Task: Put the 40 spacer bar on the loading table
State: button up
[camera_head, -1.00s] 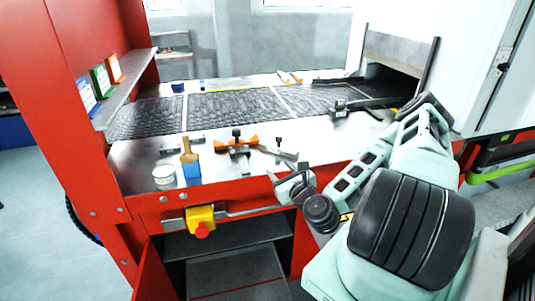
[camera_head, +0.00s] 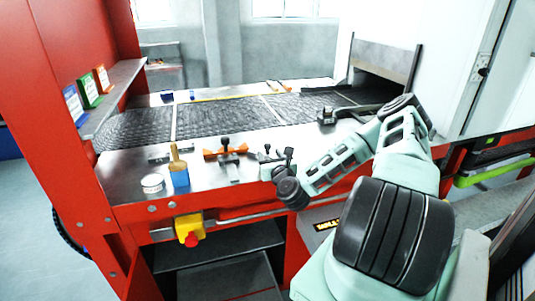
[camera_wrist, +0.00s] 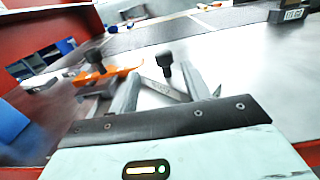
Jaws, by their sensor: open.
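The loading table (camera_head: 125,176) is the steel surface in front of the mesh belt. My gripper (camera_head: 272,164) is open and low over its right part. In the wrist view my gripper (camera_wrist: 160,84) has its two grey fingers apart, with a grey bar (camera_wrist: 158,88) showing between them. Faint marks on that bar are too blurred to read, so I cannot tell whether it is the 40 spacer bar. A black knob (camera_wrist: 163,66) stands just beyond the fingers. I see no clear contact with either finger.
An orange clamp (camera_head: 226,151) with a black knob stands left of my gripper. A blue-based brush (camera_head: 180,175) and a white round tin (camera_head: 152,183) are further left. A dark labelled block (camera_head: 327,116) sits behind to the right, also in the wrist view (camera_wrist: 288,15).

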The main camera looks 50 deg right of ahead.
aim_at(268, 148)
jog(key=p+x, duration=0.1)
jog(key=x, duration=0.2)
jog(key=p+x, duration=0.1)
jog(key=x, duration=0.1)
jog(key=shift+d+r+p, duration=0.25)
jog(key=shift+d+p, duration=0.05)
jog(key=shift+d, duration=0.05)
jog(key=shift+w+d, duration=0.1)
grip_shut()
